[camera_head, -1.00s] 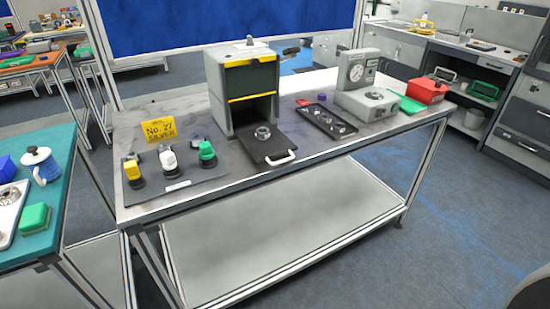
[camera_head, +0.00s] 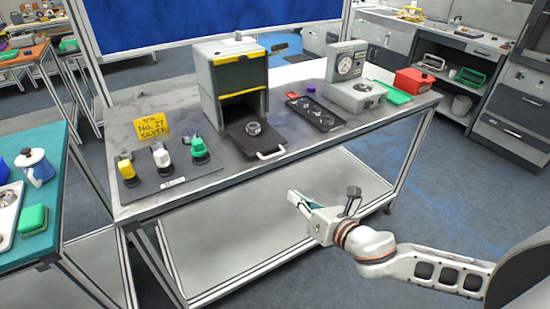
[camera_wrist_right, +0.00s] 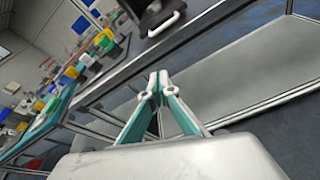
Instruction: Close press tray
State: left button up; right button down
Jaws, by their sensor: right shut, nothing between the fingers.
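The press (camera_head: 234,84) is a grey box with yellow-edged panels, standing on the grey table. Its black tray (camera_head: 250,140) is pulled out at the front, with a small round metal piece (camera_head: 254,128) on it and a white handle (camera_head: 271,153) at the front edge. The handle also shows at the top of the right wrist view (camera_wrist_right: 166,24). My right gripper (camera_head: 292,197) is in front of the table, lower than its top and to the right of the tray handle, apart from it. Its fingers are shut and empty, also seen in the wrist view (camera_wrist_right: 158,78). My left gripper is not in view.
A black tray of round parts (camera_head: 318,112) and a grey gauge device (camera_head: 355,96) stand right of the press. Several colored-top stamps (camera_head: 162,158) and a yellow sign (camera_head: 152,129) are to its left. The table's front edge lies between my gripper and the tray.

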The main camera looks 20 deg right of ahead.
notch_tip(320, 180, up, 4)
jog(key=w+d+n, duration=0.1)
jog(key=d+n, duration=0.1)
jog(key=n, duration=0.2)
jog(key=shift+t, duration=0.4)
jog(key=x, duration=1.4)
jog(key=shift+d+p, duration=0.1)
jog(key=shift+p, duration=0.2)
jog(key=shift+w, duration=0.1)
